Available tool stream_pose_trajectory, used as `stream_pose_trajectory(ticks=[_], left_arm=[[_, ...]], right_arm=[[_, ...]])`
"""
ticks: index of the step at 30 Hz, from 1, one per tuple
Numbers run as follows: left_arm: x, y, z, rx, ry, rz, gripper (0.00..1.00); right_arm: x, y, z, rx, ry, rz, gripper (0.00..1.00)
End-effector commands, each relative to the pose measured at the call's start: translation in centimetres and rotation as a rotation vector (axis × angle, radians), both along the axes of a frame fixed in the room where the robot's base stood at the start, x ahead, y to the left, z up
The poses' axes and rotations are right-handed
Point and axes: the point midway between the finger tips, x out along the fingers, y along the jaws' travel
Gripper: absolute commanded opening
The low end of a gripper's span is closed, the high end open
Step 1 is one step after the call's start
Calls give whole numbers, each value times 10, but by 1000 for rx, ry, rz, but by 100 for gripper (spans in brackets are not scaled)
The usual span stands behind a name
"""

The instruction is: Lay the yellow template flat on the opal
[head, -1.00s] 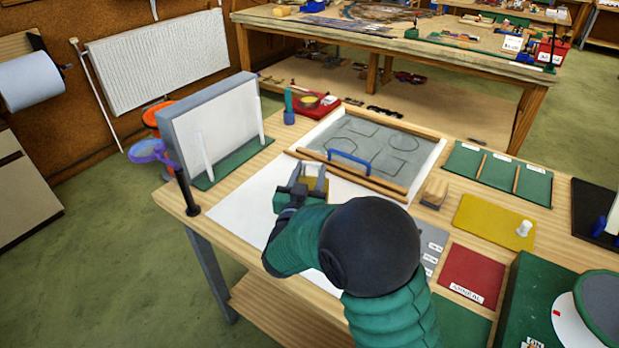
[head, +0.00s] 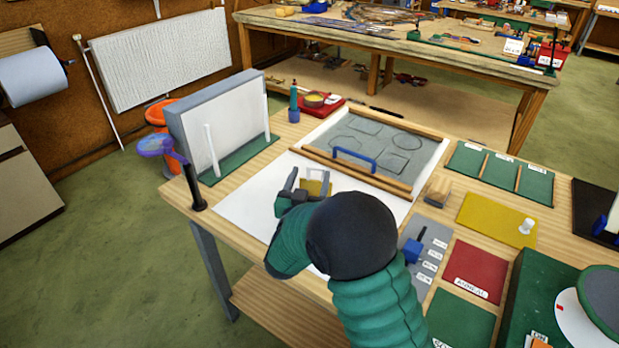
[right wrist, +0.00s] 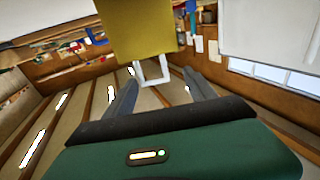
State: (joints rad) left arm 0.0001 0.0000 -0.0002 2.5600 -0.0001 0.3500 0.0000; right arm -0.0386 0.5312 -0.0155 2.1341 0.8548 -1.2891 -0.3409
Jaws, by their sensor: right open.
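My right gripper (head: 308,180) is over the white sheet on the bench, its two fingers apart. A small yellow plate (head: 316,188), which looks like the template, shows between and beyond the fingertips. In the right wrist view the yellow plate (right wrist: 130,25) lies ahead of the open fingers (right wrist: 162,88), with a pale loop (right wrist: 152,72) at its edge between them. I cannot tell whether the fingers touch it or whether it lies flat. No opal piece can be told apart from the white sheet (head: 245,200). My left gripper is out of view.
A grey board (head: 375,147) with drawn outlines, wooden strips and a blue handle lies behind. An upright white panel (head: 225,120) stands left. To the right are a wooden block (head: 437,190), a yellow mat (head: 490,215), a red mat (head: 474,272) and a blue tool (head: 412,250).

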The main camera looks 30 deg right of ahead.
Motion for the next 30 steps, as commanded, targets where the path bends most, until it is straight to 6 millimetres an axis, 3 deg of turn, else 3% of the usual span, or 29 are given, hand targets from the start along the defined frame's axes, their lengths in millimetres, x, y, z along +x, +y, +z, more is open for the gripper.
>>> stream_pose_trajectory(ticks=[4,15,30], left_arm=[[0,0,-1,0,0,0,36],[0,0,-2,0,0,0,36],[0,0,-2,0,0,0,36]], right_arm=[[-14,15,-1,1,0,3,65],[-75,76,-5,0,0,3,65],[-84,84,-6,0,0,0,65]])
